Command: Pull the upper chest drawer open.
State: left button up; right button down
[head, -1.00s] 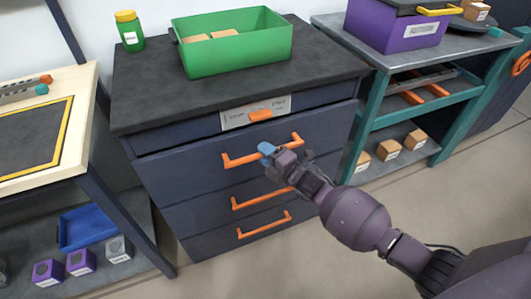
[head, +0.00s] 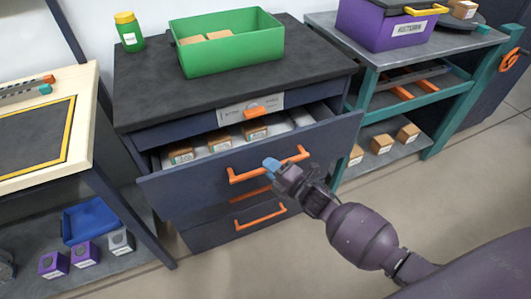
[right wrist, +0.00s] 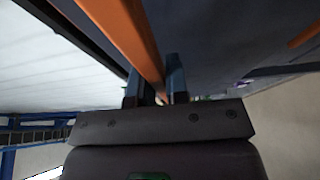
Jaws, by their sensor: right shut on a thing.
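The dark blue chest stands in the middle of the head view. Its upper drawer (head: 200,187) is pulled out, and small labelled boxes (head: 219,141) show inside it. The drawer has an orange bar handle (head: 240,176). My right gripper (head: 272,164) is shut on this handle near its middle. In the right wrist view the orange handle (right wrist: 128,35) runs between the two fingers (right wrist: 158,85). My left gripper is not in view.
A green bin (head: 230,45) and a green jar with yellow lid (head: 128,35) stand on the chest top. A cream-framed table (head: 84,150) is at the left. A teal shelf unit (head: 365,95) is at the right. The floor in front is clear.

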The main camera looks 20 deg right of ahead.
pick_arm(q)
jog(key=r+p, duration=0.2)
jog(key=p, duration=0.1)
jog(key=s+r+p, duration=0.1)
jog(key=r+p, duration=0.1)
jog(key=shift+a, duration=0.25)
pick_arm(e)
jog(key=s, duration=2.3)
jog(key=shift+s+d, duration=0.25)
jog(key=shift+d, duration=0.15)
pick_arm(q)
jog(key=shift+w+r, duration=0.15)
pick_arm(e)
jog(key=c, duration=1.3)
grip_release()
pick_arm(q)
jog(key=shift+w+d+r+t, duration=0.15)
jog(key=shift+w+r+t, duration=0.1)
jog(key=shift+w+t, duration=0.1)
pick_arm(e)
jog(key=shift+o, duration=0.9)
